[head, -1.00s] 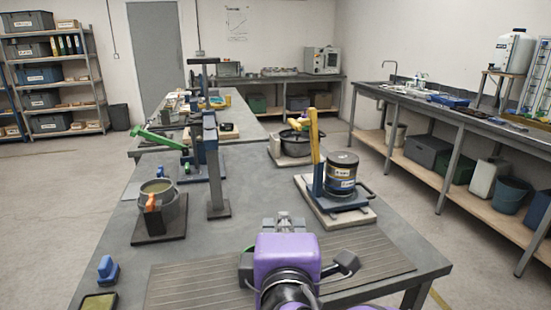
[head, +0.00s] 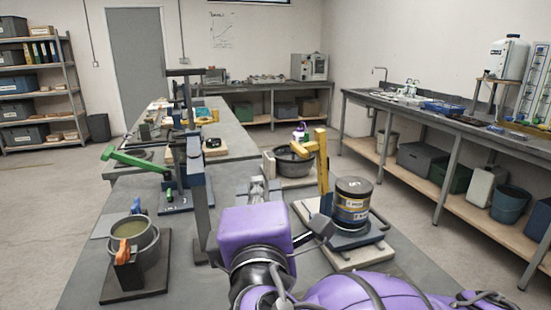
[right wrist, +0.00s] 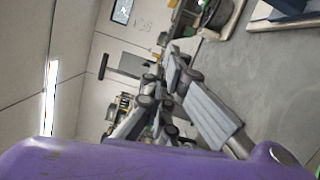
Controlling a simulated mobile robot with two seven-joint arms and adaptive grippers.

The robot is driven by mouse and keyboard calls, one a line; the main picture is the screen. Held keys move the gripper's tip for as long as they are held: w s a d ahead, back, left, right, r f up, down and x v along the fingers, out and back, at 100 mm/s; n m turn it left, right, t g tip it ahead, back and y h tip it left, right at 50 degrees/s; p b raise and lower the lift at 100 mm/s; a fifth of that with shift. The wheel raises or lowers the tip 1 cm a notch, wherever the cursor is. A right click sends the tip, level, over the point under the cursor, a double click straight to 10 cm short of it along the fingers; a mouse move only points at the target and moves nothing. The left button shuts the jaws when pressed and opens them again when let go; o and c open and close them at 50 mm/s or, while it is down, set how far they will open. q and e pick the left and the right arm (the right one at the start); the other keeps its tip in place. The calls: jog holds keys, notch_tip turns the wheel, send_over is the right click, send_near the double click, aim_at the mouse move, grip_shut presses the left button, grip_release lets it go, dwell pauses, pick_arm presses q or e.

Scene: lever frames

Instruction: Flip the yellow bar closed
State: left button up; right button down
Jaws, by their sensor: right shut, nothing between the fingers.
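The yellow bar (head: 323,165) stands upright on a blue base, right of centre in the head view, with a yellow piece reaching left from it. Beside it a dark can with a yellow label (head: 352,203) sits on the same pale board (head: 357,258). My right gripper (head: 257,187) is left of the yellow bar, apart from it, shut and empty. Its grey fingers (right wrist: 165,100) fill the middle of the right wrist view, where the yellow bar cannot be made out. My left gripper is not in view.
A dark post (head: 197,195) stands just left of my right gripper. A green lever (head: 133,160) sticks out farther left. A grey pot (head: 135,238) with an orange handle is at the front left. A black basin (head: 294,163) is behind the yellow bar.

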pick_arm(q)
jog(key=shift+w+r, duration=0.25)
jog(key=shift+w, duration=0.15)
pick_arm(e)
jog(key=w+d, duration=0.3)
jog(key=w, duration=0.8)
jog(key=shift+w+r, duration=0.2)
jog(key=shift+r, duration=0.2)
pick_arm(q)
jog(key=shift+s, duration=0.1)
